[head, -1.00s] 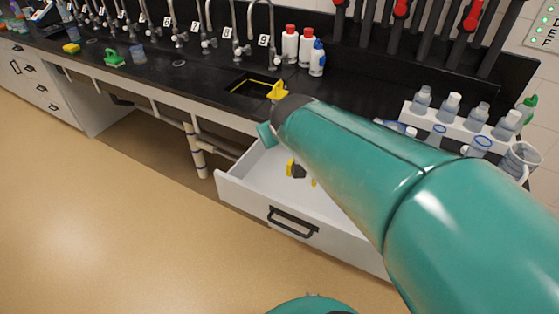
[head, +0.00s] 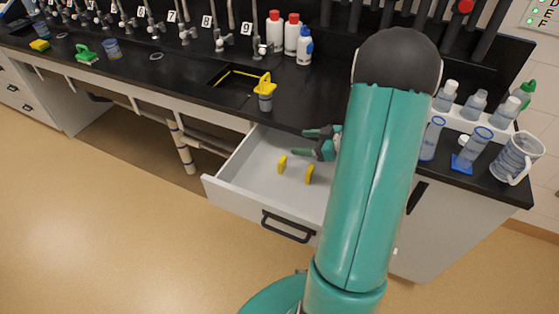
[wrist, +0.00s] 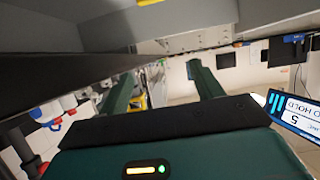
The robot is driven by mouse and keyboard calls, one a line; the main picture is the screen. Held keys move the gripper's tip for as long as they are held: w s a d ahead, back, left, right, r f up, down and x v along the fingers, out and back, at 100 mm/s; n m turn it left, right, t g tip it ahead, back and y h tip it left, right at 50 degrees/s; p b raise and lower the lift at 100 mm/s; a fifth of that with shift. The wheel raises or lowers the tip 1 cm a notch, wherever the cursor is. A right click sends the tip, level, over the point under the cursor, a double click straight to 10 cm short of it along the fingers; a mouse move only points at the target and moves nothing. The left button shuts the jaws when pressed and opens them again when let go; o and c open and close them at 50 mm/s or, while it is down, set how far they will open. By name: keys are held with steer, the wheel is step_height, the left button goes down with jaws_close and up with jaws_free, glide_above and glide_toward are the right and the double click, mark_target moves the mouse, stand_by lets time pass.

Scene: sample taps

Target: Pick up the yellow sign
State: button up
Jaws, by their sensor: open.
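No sign with readable yellow lettering shows, so I cannot tell surely which yellow thing is the sign. Two small upright yellow pieces stand in the open drawer, a left one (head: 282,164) and a right one (head: 309,174). Another yellow piece (head: 265,84) sits above a grey cup at the counter's front edge. My gripper (head: 301,142) is open and empty over the drawer, above and to the right of the two pieces, its fingers pointing left. In the wrist view, nothing is clearly between its fingers (wrist: 163,78); a yellow bit (wrist: 147,2) shows at the top edge.
The white drawer (head: 225,193) is pulled out under the black counter (head: 200,88). Numbered taps, a sink and white bottles (head: 291,35) stand behind. A bottle rack and a jug (head: 517,157) are at right. A blue-and-white placard (wrist: 296,113) shows in the wrist view.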

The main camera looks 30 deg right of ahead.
glide_toward(285, 160)
steer(key=shift+x, duration=1.2)
steer(key=x, duration=0.8)
steer(key=shift+s+a+r, duration=0.1)
steer(key=c, duration=1)
